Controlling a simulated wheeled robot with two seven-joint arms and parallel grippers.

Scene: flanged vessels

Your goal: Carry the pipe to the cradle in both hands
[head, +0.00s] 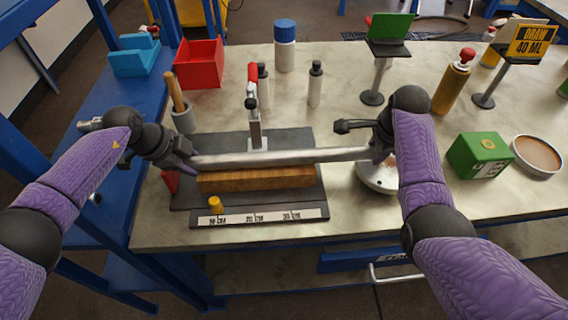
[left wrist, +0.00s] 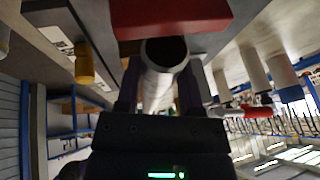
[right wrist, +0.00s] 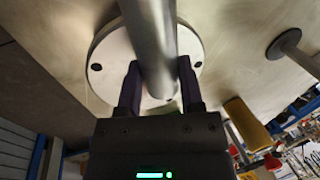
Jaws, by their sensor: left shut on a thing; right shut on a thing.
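A grey metal pipe (head: 280,157) lies level across the head view, held near both ends. My left gripper (head: 188,162) is shut on its left end; the pipe's open end (left wrist: 165,52) shows in the left wrist view, close to a red block (left wrist: 170,15). My right gripper (head: 380,152) is shut on its right end, over a round white flanged disc (head: 375,180). The likely cradle is a wooden block (head: 255,179) on a dark base plate (head: 318,202). The pipe runs along the block's far upper edge; I cannot tell whether they touch.
An upright toggle clamp (head: 252,105) with a red handle stands just behind the pipe. A scale strip (head: 260,216) and yellow knob (head: 215,204) are in front. A red bin (head: 198,65), bottles (head: 315,85) and a green box (head: 478,155) stand around.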

